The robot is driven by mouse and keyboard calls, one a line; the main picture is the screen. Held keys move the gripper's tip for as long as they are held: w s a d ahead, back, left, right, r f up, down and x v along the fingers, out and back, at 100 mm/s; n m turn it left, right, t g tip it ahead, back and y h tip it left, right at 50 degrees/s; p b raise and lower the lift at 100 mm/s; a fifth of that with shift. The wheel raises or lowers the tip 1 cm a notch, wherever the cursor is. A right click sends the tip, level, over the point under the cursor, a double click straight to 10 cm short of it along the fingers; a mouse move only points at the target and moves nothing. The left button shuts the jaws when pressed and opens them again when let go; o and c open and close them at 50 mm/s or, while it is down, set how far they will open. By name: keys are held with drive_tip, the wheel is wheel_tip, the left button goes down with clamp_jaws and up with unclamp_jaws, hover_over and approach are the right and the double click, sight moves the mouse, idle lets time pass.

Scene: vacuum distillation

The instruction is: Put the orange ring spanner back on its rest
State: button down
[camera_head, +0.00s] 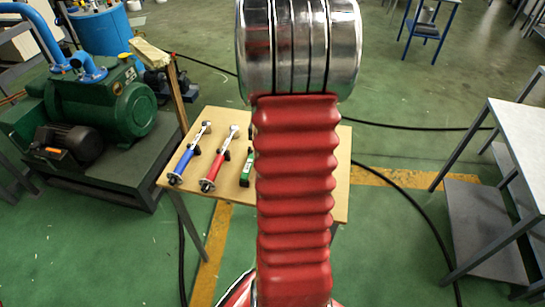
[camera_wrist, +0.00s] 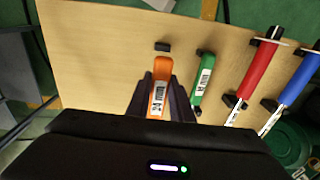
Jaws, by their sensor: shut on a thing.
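In the wrist view my gripper (camera_wrist: 160,78) is shut on the orange ring spanner (camera_wrist: 158,90), over the wooden table (camera_wrist: 105,50). The spanner's orange end with a white label shows between the fingers; its rest of the length is hidden by my gripper. A small black rest block (camera_wrist: 162,46) stands on the table just beyond the visible orange end. I cannot tell whether the spanner touches a rest. In the head view my arm hides the gripper and the orange spanner.
A green spanner (camera_wrist: 203,75) lies close to the right in the wrist view. Beyond it are a red-handled tool (camera_wrist: 256,68) and a blue-handled tool (camera_wrist: 301,80) on black rests. In the head view a green pump (camera_head: 100,105) stands left of the table and a grey bench (camera_head: 520,140) right.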

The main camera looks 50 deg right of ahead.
drive_tip(key=shift+f, duration=3.75)
drive_tip(key=c, duration=1.5)
unclamp_jaws()
drive_tip(key=shift+r, duration=0.1)
drive_tip(key=r, duration=1.3)
drive_tip(key=shift+s+a+r, duration=0.2)
drive_tip(key=shift+a+r, duration=0.05)
drive_tip(key=shift+a, duration=0.1)
